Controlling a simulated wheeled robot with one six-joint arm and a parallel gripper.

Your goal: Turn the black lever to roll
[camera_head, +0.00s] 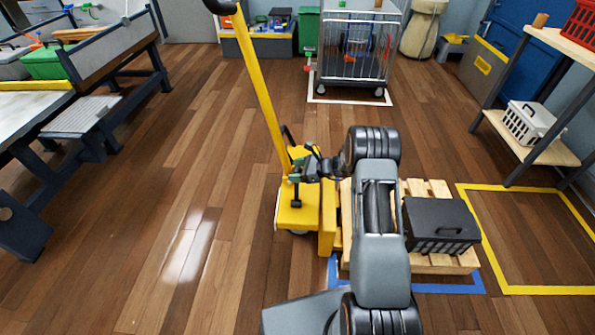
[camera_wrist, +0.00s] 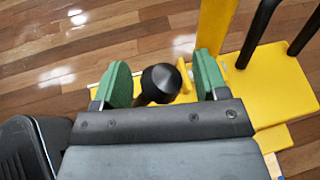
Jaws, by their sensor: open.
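The yellow pallet jack (camera_head: 297,213) stands in the middle of the floor, its tall yellow pole leaning up and left. Its black lever (camera_head: 296,195) shows at the base near the pole. In the wrist view the lever's rounded black end (camera_wrist: 160,80) sits between the green fingertips of my gripper (camera_wrist: 162,82), with a visible gap on each side. In the head view my gripper (camera_head: 296,172) is at the jack, just above the lever. My gripper is open. The lever's lower part and its markings cannot be made out.
A wooden pallet (camera_head: 432,262) with a black crate (camera_head: 440,226) is right of the jack, partly behind my arm. A yellow floor outline (camera_head: 535,290) lies further right. A wire cage cart (camera_head: 355,50) stands behind.

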